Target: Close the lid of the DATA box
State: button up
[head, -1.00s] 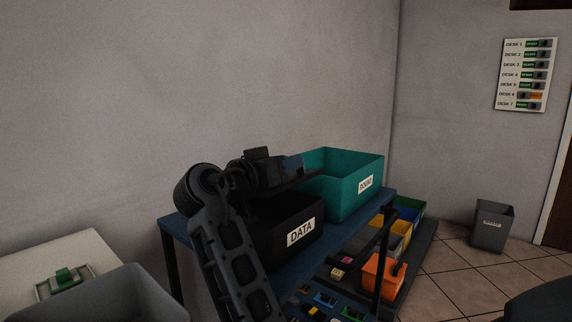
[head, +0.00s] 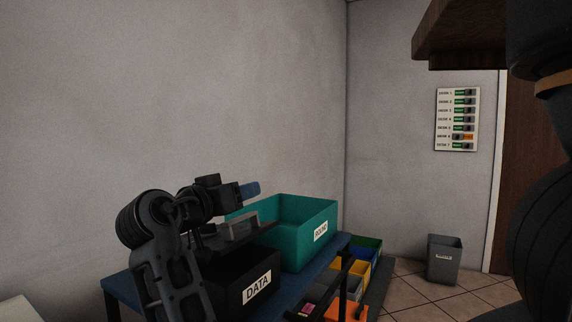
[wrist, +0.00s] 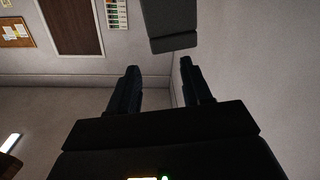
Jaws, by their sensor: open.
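The DATA box (head: 238,277) is black with a white label and stands at the near left end of the blue table. Its dark lid (head: 265,234) appears raised above the box, with a grey block like a handle (head: 238,229) on it. The exact tilt of the lid is hard to tell. My gripper (head: 250,189) is above the lid, pointing right, with blue fingers apart and nothing between them. In the wrist view, the open fingers (wrist: 161,68) face the walls, and a dark grey block (wrist: 168,25), perhaps the handle, lies beyond them.
The teal FOUND box (head: 295,245) stands right behind the DATA box on the blue table (head: 118,290). Coloured bins (head: 365,255) sit lower to the right. A grey waste bin (head: 444,260) is on the floor. A brown shelf-like block (head: 450,35) hangs at the upper right.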

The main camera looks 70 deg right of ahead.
jog(key=s+d+r+g+p, duration=0.1)
jog(key=s+d+r, duration=0.4)
jog(key=s, duration=0.5)
jog(key=shift+d+r+m, duration=0.3)
jog(key=shift+d+r, duration=0.1)
jog(key=shift+d, duration=0.45)
jog(key=shift+w+a+f, duration=0.1)
jog(key=shift+w+a, duration=0.05)
jog(key=shift+w, duration=0.05)
